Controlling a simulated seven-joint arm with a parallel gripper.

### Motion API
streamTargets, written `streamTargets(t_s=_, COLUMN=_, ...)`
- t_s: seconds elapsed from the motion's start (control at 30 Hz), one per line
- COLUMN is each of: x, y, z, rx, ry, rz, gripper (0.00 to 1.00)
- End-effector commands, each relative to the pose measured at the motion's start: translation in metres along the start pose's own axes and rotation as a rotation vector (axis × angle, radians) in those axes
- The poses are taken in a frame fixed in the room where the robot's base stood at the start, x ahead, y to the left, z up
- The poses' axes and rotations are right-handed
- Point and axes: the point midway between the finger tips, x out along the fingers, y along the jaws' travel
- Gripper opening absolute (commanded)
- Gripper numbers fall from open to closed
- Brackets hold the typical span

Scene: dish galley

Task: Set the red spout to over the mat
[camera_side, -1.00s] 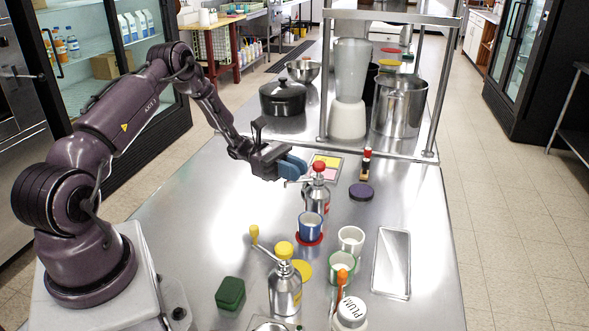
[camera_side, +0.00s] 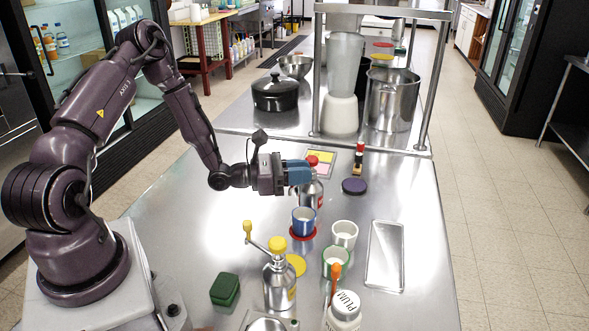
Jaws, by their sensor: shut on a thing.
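The dispenser with the red cap (camera_side: 312,160) is a silver bottle (camera_side: 312,194) standing upright mid-table. My gripper (camera_side: 300,172), with blue fingers, is at the upper left of this bottle, level with its neck. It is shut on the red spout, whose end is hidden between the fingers.
A yellow-capped dispenser (camera_side: 279,284) stands at the front, its yellow-tipped spout pointing up left. A green box (camera_side: 224,289) is front left.

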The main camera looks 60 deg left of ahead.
Motion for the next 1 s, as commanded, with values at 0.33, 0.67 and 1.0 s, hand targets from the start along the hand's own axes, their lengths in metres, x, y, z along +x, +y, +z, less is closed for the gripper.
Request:
streamTargets(t_s=0.33, x=0.016, y=-0.011, z=-0.001, rx=-0.006, ry=0.000, rz=0.263, gripper=0.00)
streamTargets(t_s=0.67, x=0.024, y=-0.012, z=-0.001, rx=-0.005, ry=-0.001, rz=0.398, gripper=0.00)
streamTargets(t_s=1.0, x=0.026, y=-0.012, z=0.000, rx=-0.003, ry=-0.002, rz=0.425, gripper=0.00)
